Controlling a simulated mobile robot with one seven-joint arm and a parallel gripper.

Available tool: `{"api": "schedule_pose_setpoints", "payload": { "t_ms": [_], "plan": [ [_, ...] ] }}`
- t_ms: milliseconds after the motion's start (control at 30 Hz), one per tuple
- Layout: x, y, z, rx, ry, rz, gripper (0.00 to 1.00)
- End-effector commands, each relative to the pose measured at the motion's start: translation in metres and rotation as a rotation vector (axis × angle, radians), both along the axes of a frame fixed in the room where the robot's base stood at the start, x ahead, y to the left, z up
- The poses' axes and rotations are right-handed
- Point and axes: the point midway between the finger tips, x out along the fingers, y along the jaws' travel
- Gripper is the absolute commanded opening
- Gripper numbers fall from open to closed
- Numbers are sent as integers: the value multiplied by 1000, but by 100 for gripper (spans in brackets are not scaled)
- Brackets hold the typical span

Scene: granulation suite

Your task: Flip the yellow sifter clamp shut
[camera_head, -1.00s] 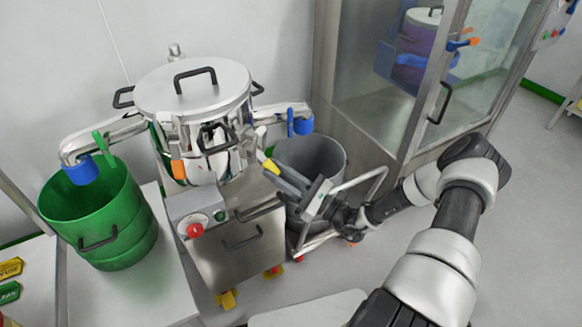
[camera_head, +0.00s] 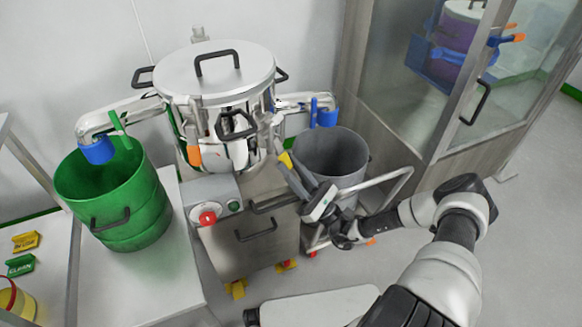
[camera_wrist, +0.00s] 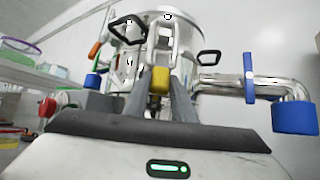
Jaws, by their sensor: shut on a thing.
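The yellow sifter clamp (camera_wrist: 160,80) shows in the wrist view between the two fingers of my gripper (camera_wrist: 162,92), against the front of the steel sifter. My gripper is shut on it. In the head view the yellow clamp (camera_head: 286,160) is at the tip of my gripper (camera_head: 291,172), low on the right side of the sifter. The sifter (camera_head: 206,75) is a round steel vessel with a lid and black handles. An orange clamp (camera_head: 194,155) hangs at its left front, and it also shows in the wrist view (camera_wrist: 95,49). Part of the yellow clamp is hidden by my fingers.
A green drum (camera_head: 135,205) stands left on a white table. A grey drum (camera_head: 352,158) stands on a cart just right of my gripper. A control box with a red button (camera_head: 208,218) is below the sifter. A glass cabinet (camera_head: 400,95) stands at the right.

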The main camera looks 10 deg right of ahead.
Motion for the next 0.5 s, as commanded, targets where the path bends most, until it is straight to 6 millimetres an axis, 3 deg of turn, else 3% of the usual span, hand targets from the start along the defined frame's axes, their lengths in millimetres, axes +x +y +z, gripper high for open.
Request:
{"api": "schedule_pose_setpoints", "payload": {
  "t_ms": [167,200,300,500],
  "plan": [
    [1,0,0,-1,1,-3,0],
    [1,0,0,-1,0,-2,27],
    [1,0,0,-2,1,-1,42],
    [0,0,0,-1,1,0,42]
  ]
}}
